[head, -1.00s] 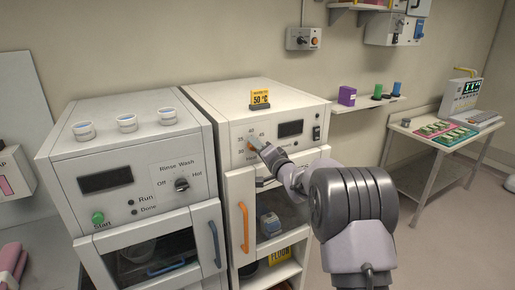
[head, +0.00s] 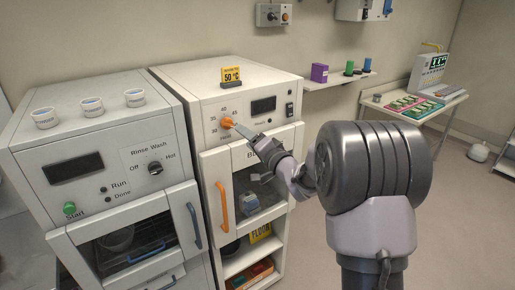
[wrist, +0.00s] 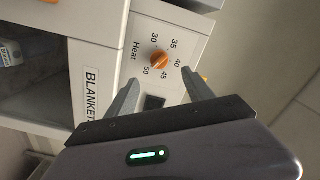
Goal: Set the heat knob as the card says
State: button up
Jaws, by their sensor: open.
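The orange heat knob (head: 227,122) is on the front panel of the white warming cabinet (head: 175,80). In the wrist view the knob (wrist: 159,59) sits in a ring of numbers from 30 to 50 above the word Heat. Its pointing direction is too small to tell surely. A yellow card (head: 231,76) on the cabinet top reads 50 °C. My gripper (wrist: 160,76) is open and empty. Its fingertips face the panel, one on each side of the knob in the wrist view. Contact with the knob does not show.
Below the panel is a glass door with an orange handle (head: 222,206). A second white machine (head: 92,125) with a Rinse/Wash/Off/Hot knob (head: 155,168) stands to the left. Three white cups stand on it. A wall shelf (head: 338,80) and a side table (head: 414,110) are at right.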

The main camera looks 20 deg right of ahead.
jog(key=v, duration=0.6)
jog(key=shift+s, duration=0.3)
jog(key=shift+d, duration=0.1)
jog(key=s+f+g+h+b, duration=0.35)
jog(key=s+f+b, duration=0.2)
jog(key=s, duration=0.25)
jog(key=s+f+g+h+b, duration=0.2)
jog(key=s+f+h+b, duration=0.2)
jog(key=s+b, duration=0.4)
jog(key=s+a+f+n+g+y+b, duration=0.1)
jog(key=s+a+f+g, duration=0.1)
jog(key=s, duration=0.5)
jog(key=s+a+f+n+g+y+b, duration=0.1)
jog(key=s+a+f+g, duration=0.1)
jog(key=s+a+f, duration=0.2)
jog(key=s+a+f+n+g+y+b, duration=0.1)
jog(key=s+a+f+n+g+y, duration=0.1)
jog(key=s, duration=0.8)
notch_tip(320, 180, down, 3)
jog(key=shift+a+r, duration=0.1)
jog(key=shift+a, duration=0.75)
